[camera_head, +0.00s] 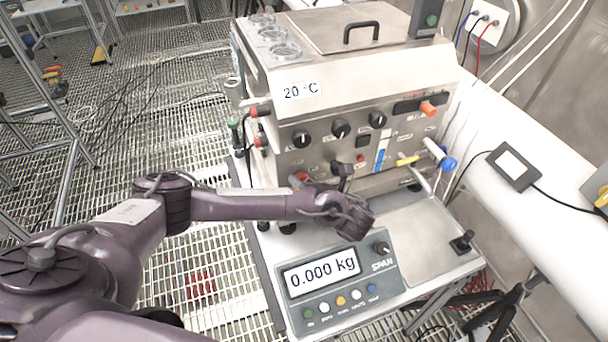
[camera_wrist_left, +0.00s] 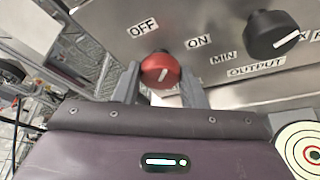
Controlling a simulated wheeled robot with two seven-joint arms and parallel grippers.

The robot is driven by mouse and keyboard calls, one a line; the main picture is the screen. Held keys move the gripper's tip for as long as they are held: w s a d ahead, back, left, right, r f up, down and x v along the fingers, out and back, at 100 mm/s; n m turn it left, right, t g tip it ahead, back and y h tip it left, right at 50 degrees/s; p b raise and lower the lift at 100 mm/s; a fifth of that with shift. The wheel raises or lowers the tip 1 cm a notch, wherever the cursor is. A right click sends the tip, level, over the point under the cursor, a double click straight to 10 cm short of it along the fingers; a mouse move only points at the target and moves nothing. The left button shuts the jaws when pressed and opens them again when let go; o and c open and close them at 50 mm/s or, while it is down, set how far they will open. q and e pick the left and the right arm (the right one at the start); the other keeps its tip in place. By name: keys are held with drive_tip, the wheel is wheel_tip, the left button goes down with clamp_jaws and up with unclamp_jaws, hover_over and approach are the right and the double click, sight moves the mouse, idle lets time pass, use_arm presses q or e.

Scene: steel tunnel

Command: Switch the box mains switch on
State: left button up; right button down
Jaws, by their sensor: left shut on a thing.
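The box (camera_head: 350,75) is a steel cabinet with knobs on its front and a "20 °C" label. Its mains switch is a red rotary knob (camera_wrist_left: 160,70) low on the front, with OFF printed at its upper left and ON at its upper right. The white line on the knob slants up to the right; I cannot tell which end is the pointer. My left gripper (camera_wrist_left: 160,88) is shut on this knob, one finger on each side. In the head view the red knob (camera_head: 300,178) shows just above my forearm, and the fingers are mostly hidden.
A black OUTPUT knob (camera_wrist_left: 272,35) sits close on the right of the switch. A scale (camera_head: 340,277) reading 0.000 kg stands in front of the box. Grated floor lies left.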

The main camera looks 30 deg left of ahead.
use_arm(q)
drive_tip(key=shift+w+d+m+g+y+p, duration=0.1)
drive_tip(key=shift+m+g+y+p, duration=0.15)
drive_tip(key=shift+m+y+p, duration=1)
drive_tip(key=shift+w+d+m+g+y+p, duration=0.2)
drive_tip(key=shift+m+y+p, duration=0.45)
drive_tip(key=shift+m+p, duration=1.2)
drive_tip(key=shift+s+a+f+m+b, duration=0.1)
drive_tip(key=shift+s+a+m+b, duration=0.1)
drive_tip(key=shift+m+b, duration=0.25)
drive_tip(key=o, duration=1)
drive_tip(key=shift+d, duration=0.1)
drive_tip(key=shift+f, duration=0.1)
